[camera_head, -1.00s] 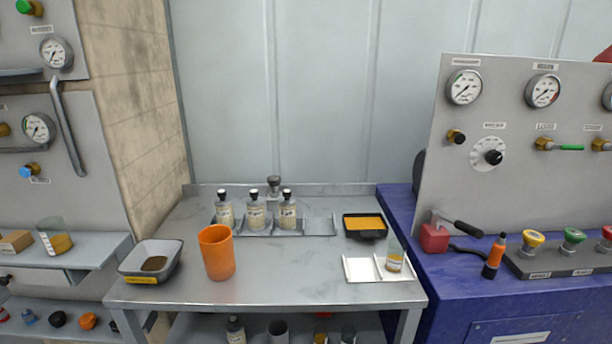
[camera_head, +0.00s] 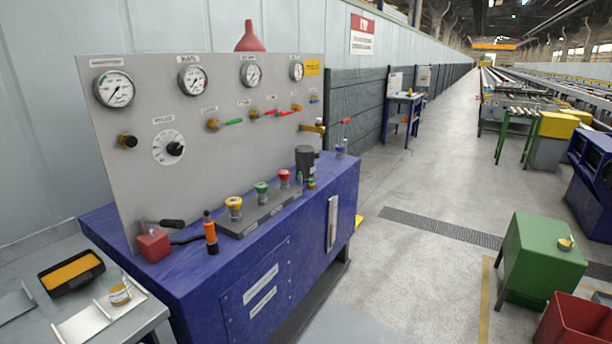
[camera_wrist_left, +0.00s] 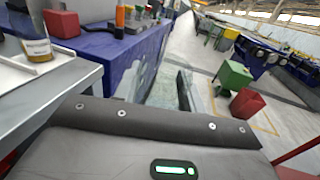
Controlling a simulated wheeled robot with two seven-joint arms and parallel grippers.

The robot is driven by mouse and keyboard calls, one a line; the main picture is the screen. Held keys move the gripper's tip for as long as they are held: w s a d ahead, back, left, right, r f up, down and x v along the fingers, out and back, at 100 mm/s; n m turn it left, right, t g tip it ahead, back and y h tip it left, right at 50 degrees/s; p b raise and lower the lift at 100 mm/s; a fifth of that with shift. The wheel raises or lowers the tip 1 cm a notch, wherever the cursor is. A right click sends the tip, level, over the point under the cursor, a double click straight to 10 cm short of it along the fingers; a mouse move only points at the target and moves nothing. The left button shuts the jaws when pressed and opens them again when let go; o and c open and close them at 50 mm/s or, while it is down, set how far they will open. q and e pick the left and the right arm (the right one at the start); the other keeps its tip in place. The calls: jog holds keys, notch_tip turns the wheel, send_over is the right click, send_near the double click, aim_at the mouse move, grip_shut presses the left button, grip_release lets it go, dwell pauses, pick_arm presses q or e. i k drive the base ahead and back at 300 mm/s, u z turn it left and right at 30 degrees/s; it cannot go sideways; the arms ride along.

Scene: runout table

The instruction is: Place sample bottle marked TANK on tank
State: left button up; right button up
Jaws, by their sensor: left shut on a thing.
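My left gripper (camera_wrist_left: 160,90) shows only in the left wrist view, in front of the blue cabinet's end and the floor. It is shut on a clear, glass-like thing (camera_wrist_left: 150,84), seen in part beside a dark finger; I cannot read a mark on it. A small glass of amber liquid with a pale label (camera_head: 120,292) stands on a white tray on the steel table; it also shows in the left wrist view (camera_wrist_left: 38,49). I cannot tell which thing is the tank. My right gripper is in neither view.
The blue cabinet (camera_head: 225,275) carries a gauge panel (camera_head: 225,150), a red box (camera_head: 153,246) and coloured knobs. The steel table (camera_head: 150,318) holds a black tray of orange stuff (camera_head: 70,271). A green stand (camera_head: 540,262) and red bin (camera_head: 577,322) stand right. Floor between is open.

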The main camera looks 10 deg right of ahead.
aim_at(319, 167)
jog(key=z, duration=1.2)
jog(key=i, duration=6.7)
jog(key=u, duration=3.6)
